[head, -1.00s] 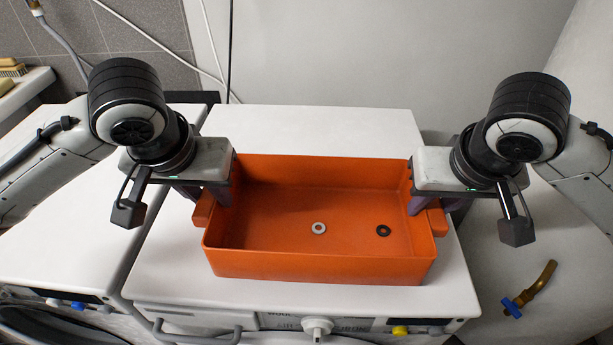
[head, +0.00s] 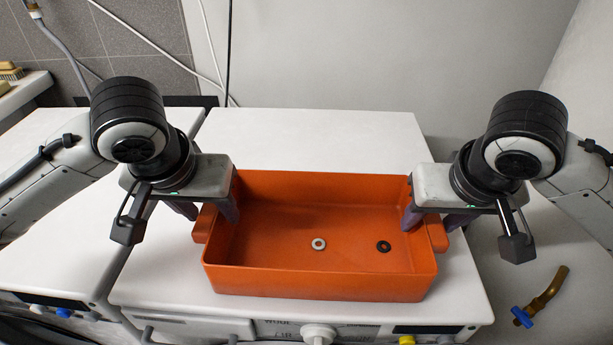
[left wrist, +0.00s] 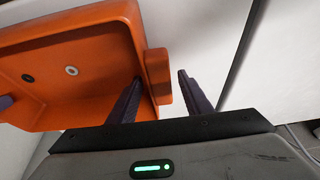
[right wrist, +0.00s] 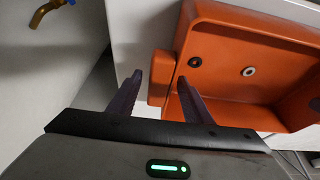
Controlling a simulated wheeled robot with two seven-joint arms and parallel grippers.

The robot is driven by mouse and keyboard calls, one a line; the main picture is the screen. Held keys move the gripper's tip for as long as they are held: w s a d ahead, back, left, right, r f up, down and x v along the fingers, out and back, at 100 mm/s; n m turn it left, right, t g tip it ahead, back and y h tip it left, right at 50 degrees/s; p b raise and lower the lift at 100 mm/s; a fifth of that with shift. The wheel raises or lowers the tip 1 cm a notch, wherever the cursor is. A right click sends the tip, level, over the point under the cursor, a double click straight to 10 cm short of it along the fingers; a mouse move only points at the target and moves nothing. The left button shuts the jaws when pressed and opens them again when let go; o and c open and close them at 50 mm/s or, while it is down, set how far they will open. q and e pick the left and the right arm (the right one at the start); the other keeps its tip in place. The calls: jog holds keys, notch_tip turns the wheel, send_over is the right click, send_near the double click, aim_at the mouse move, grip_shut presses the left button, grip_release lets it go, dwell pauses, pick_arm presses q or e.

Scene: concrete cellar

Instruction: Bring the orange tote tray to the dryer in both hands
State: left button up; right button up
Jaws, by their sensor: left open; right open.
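The orange tote tray (head: 320,283) rests on the white top of a front-panelled machine, with a handle block on each short end. A white ring washer (head: 318,244) and a black ring washer (head: 383,246) lie on its floor. My left gripper (head: 210,212) is open at the left end; in the left wrist view its fingers (left wrist: 160,95) straddle the handle block, one inside the tray wall and one outside. My right gripper (head: 432,222) is open at the right end; in the right wrist view its fingers (right wrist: 160,95) straddle the other handle block the same way.
The machine top (head: 310,130) is clear behind the tray. Another white appliance (head: 50,235) stands close on the left. A brass tap with a blue handle (head: 540,298) is at the lower right. A grey wall and hanging cables are behind.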

jog(key=shift+r, duration=0.1)
pick_arm(q)
jog(key=v, duration=1.2)
pick_arm(e)
jog(key=v, duration=1.1)
jog(key=shift+s+r, duration=0.25)
jog(key=shift+r, duration=0.1)
